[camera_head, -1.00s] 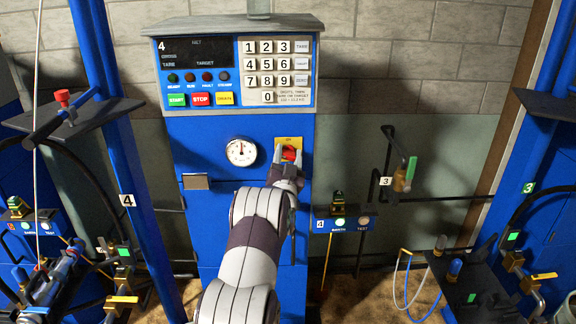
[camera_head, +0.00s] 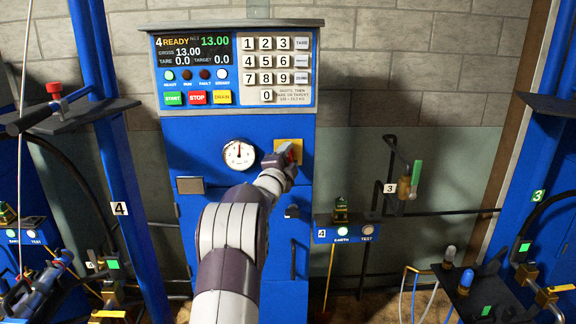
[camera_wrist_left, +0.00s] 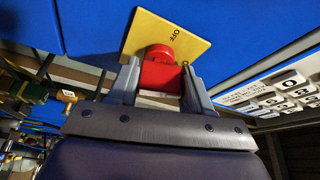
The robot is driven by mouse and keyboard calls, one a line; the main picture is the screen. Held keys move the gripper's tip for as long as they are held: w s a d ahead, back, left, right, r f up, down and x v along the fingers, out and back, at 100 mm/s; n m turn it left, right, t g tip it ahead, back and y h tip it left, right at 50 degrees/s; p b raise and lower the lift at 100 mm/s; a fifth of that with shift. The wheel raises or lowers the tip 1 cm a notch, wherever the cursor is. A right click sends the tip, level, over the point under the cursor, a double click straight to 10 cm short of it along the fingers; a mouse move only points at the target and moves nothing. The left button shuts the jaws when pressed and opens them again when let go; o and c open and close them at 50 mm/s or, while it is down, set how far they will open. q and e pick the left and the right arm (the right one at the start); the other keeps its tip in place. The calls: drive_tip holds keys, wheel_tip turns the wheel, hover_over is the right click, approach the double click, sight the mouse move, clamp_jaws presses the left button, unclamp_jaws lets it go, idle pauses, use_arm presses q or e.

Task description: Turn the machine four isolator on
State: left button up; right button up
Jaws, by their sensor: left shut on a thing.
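The machine four isolator is a red knob (camera_wrist_left: 160,70) on a yellow plate (camera_head: 281,150) on the blue cabinet, below the keypad and right of the round dial. The plate also shows in the left wrist view, with "OFF" printed on it (camera_wrist_left: 178,33). My left gripper (camera_head: 287,164) is shut on the red knob, one finger on each side, and partly hides it in the head view. The display (camera_head: 195,50) above is lit and reads 4 READY, with 13.00 for net and gross. My right gripper is not in view.
Below the display are start, stop and drain buttons (camera_head: 197,98). A number 4 box (camera_head: 345,233) with a lit earth lamp stands right of the cabinet. Blue posts (camera_head: 110,150) stand at the left, and a black shelf (camera_head: 548,108) juts out at the right.

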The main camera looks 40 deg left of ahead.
use_arm(q)
drive_tip(key=shift+f+m+g+h+b, duration=0.1)
drive_tip(key=shift+m+g+h+b, duration=0.35)
drive_tip(key=shift+m, duration=1.05)
drive_tip(key=o, duration=1)
drive_tip(key=shift+d, duration=0.1)
drive_tip(key=shift+c, duration=0.2)
drive_tip(key=shift+s, duration=0.35)
drive_tip(key=b+v, duration=0.2)
drive_tip(key=v, duration=1)
drive_tip(key=shift+d+b, duration=0.2)
drive_tip(key=shift+b, duration=0.2)
drive_tip(key=shift+w, duration=0.1)
